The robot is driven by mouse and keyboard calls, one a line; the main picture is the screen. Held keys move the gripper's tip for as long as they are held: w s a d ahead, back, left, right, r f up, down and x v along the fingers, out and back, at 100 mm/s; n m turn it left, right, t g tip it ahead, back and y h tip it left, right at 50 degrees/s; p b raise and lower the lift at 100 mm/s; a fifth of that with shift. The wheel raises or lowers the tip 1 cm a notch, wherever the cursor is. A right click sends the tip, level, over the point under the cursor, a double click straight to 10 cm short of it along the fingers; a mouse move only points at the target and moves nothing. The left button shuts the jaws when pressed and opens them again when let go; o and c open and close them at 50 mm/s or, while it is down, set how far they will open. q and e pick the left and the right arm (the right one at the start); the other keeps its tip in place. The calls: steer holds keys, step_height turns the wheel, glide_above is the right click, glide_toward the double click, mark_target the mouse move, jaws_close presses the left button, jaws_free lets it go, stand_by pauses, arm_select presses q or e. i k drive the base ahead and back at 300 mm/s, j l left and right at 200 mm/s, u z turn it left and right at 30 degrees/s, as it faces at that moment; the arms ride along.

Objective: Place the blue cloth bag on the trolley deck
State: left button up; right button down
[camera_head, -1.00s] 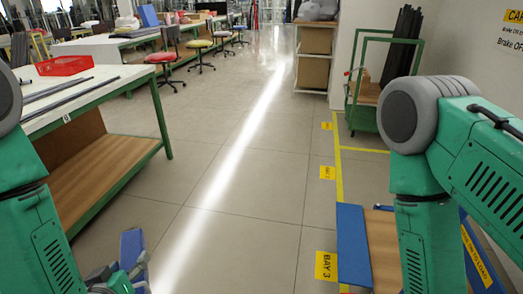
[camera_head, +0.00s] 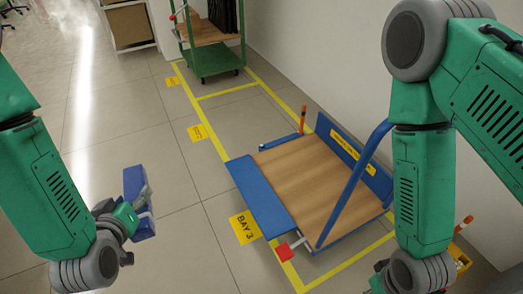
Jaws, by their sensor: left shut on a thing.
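The blue cloth bag (camera_head: 134,184) is in the lower left, held upright by my left gripper (camera_head: 140,208). The gripper is shut on it, over the floor left of the trolley and apart from it. The trolley has a bare brown wooden deck (camera_head: 310,178) with blue edges. A blue panel (camera_head: 258,198) lies along its left side, and a blue handle bar crosses over the deck's right part. My right arm comes down at the right; only a part of its gripper (camera_head: 378,281) shows at the bottom edge, and its jaws are hidden.
Yellow floor lines and a BAY 3 label (camera_head: 245,227) border the trolley. A green cart (camera_head: 212,55) stands beyond. The floor between bag and trolley is clear.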

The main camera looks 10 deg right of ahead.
mark_target(302, 173)
steer(key=i+j+z, duration=0.15)
steer(key=z, duration=0.3)
steer(key=i+j+z, duration=0.15)
steer(key=z, duration=0.3)
steer(key=j+z, duration=0.3)
steer(key=z, duration=0.2)
steer(key=i+j+z, duration=0.1)
steer(key=j+z, duration=0.2)
steer(key=z, duration=0.15)
steer(key=j+z, duration=0.35)
steer(key=i+j+z, duration=0.1)
steer(key=j+z, duration=0.65)
steer(key=j, duration=0.15)
steer(key=k, duration=0.05)
